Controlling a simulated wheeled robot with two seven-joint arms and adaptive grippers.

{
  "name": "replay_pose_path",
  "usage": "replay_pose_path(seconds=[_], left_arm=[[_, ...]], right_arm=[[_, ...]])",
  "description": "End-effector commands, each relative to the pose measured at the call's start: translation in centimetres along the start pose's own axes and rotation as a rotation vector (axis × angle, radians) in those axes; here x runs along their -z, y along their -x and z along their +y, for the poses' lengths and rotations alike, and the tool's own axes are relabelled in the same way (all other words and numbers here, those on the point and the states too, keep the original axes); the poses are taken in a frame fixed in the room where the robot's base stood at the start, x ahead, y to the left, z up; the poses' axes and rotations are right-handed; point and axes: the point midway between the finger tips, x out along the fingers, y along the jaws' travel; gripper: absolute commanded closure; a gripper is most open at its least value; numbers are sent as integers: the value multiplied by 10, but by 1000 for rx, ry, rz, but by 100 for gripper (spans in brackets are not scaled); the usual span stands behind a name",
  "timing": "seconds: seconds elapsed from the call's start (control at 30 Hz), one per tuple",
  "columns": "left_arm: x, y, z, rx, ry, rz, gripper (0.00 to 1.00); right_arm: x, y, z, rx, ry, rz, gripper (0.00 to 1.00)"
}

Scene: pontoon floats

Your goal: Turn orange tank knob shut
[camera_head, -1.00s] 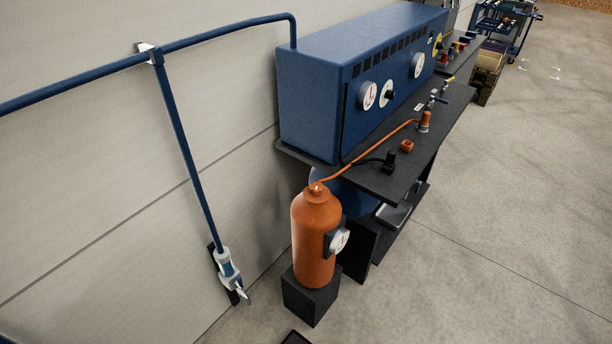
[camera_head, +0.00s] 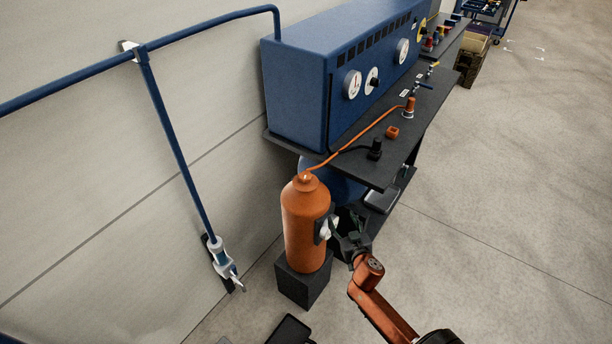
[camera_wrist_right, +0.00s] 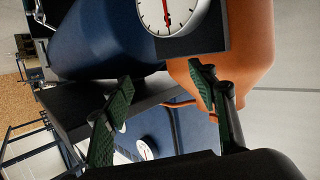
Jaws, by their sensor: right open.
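The orange tank (camera_head: 303,220) stands upright on a dark block beside the workbench, with an orange hose at its top. A dark plate on its right side carries a white dial (camera_head: 328,227). In the right wrist view the dial (camera_wrist_right: 163,12) shows black marks and a red pointer, cut off by the top edge. No separate knob can be made out on the tank. My right gripper (camera_head: 345,234) is just right of the dial and hides part of it. In the right wrist view its two green-padded fingers (camera_wrist_right: 160,103) are apart and empty. My left gripper is not in view.
A blue cabinet (camera_head: 305,100) with gauges stands on the dark bench (camera_head: 378,168). An orange fitting (camera_head: 409,105) and a small orange block (camera_head: 392,132) are on the bench. A blue tank (camera_head: 338,182) sits behind the orange one. The floor to the right is clear.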

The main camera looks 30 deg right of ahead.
Motion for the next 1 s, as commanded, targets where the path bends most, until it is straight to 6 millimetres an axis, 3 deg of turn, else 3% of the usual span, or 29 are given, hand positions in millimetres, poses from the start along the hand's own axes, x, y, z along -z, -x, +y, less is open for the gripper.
replay_pose_path(seconds=[0.03,0.1,0.33,0.63,1.0], left_arm=[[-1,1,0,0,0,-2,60],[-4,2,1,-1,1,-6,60],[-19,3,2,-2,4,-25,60],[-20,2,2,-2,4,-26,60],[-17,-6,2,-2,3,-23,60]], right_arm=[[29,-3,-3,18,-8,58,47],[58,-10,-11,63,-19,126,47],[120,-29,-47,253,-34,261,47],[142,-45,-71,364,-37,282,47],[156,-94,-90,363,-39,281,47]])
